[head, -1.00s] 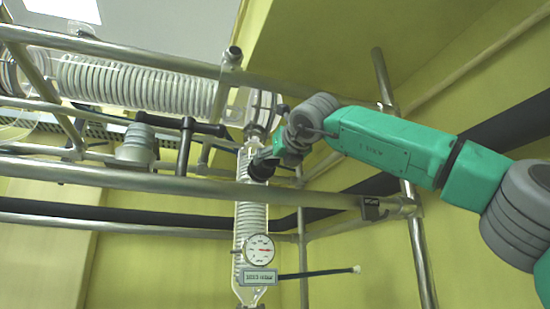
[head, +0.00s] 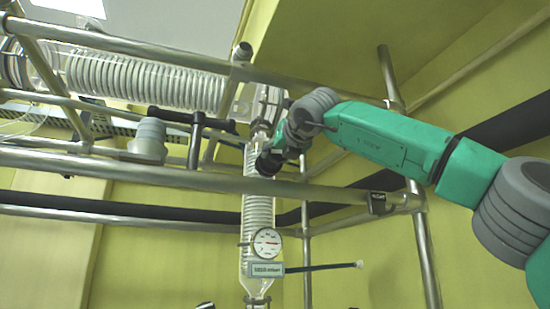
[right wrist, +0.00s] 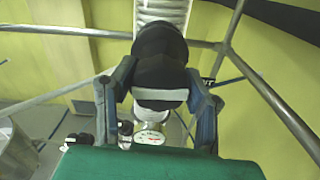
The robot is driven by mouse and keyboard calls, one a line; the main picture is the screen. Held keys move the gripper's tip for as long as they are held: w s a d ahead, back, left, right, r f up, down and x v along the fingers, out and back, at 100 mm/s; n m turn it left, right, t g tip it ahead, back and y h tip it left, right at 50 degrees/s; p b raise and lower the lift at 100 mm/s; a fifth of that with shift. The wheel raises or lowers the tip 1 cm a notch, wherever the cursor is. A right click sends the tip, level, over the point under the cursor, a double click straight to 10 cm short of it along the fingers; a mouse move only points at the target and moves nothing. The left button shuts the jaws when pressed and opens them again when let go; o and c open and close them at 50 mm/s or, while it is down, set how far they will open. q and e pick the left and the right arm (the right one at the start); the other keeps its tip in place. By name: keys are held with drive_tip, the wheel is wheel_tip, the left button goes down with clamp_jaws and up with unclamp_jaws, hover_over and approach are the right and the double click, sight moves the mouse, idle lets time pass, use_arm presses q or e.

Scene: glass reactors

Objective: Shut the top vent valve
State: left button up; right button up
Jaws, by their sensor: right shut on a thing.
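The top vent valve shows as a round black knob (right wrist: 160,52) with a pale band in the right wrist view, in front of the coiled glass column. My right gripper (right wrist: 160,82) has one finger on each side of the knob and is shut on it. In the head view my right gripper (head: 268,162) is at the upper part of the vertical glass column (head: 258,212). There the gripper and wrist hide most of the valve, so I cannot tell how far it is turned. My left gripper does not show.
Metal frame rails (head: 130,170) cross in front of the column. A horizontal coiled glass condenser (head: 140,80) lies at upper left. A round dial gauge (head: 266,242) and a label plate (head: 266,269) are lower on the column. A frame post (head: 425,245) stands right.

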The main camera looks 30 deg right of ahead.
drive_tip(key=shift+w+f, duration=0.1)
drive_tip(key=shift+f, duration=0.05)
drive_tip(key=o, duration=1.2)
drive_tip(key=shift+d, duration=0.15)
drive_tip(key=shift+s+a, duration=0.2)
drive_tip(key=shift+s, duration=0.25)
drive_tip(key=shift+d+v, duration=0.1)
drive_tip(key=shift+v, duration=2.6)
drive_tip(key=shift+d+v, duration=0.15)
drive_tip(key=shift+v, duration=2.55)
drive_tip(key=shift+s+a, duration=0.1)
drive_tip(key=shift+s, duration=0.05)
drive_tip(key=shift+f, duration=0.15)
